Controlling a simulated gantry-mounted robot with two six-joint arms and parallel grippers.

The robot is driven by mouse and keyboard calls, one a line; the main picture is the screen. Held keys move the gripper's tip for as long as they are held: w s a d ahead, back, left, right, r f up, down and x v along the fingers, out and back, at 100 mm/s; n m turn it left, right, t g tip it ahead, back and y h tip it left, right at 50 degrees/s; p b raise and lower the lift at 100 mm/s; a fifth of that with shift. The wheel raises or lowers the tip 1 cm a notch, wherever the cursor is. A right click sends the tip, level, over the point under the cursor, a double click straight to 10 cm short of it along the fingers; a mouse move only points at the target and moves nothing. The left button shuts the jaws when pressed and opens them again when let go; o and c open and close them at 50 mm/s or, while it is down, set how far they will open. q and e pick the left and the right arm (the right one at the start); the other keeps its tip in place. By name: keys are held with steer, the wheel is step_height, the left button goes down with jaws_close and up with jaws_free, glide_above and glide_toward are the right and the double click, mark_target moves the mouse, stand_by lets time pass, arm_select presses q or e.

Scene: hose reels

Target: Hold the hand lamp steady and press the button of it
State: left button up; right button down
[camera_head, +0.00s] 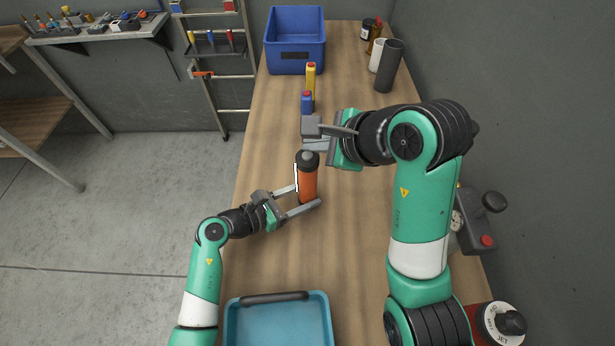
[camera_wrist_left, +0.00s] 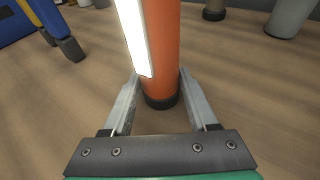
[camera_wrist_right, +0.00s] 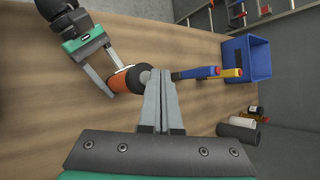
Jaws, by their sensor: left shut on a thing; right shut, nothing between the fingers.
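The hand lamp is an orange cylinder (camera_head: 308,184) with a black top and a white light strip on its side. It stands upright on the bench. My left gripper (camera_head: 308,198) is shut on its lower body, with one finger on each side; the lamp also shows between those fingers in the left wrist view (camera_wrist_left: 163,50). My right gripper (camera_head: 310,136) is shut and empty, close to the lamp's black top. In the right wrist view its joined fingertips (camera_wrist_right: 160,75) lie beside a grey round part on the black top (camera_wrist_right: 143,78). I cannot tell whether they touch it.
A blue crate (camera_head: 295,68) is at the far end, dark and white cylinders (camera_head: 389,68) at back right. A teal tray (camera_head: 235,325) is in front. Bench around the lamp is clear.

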mark_target(313, 159)
stand_by(0.6)
steer(key=shift+f, duration=0.45)
steer(key=shift+f, duration=0.15)
stand_by(0.4)
steer(key=shift+r, duration=0.55)
step_height(313, 159, up, 6)
stand_by(0.4)
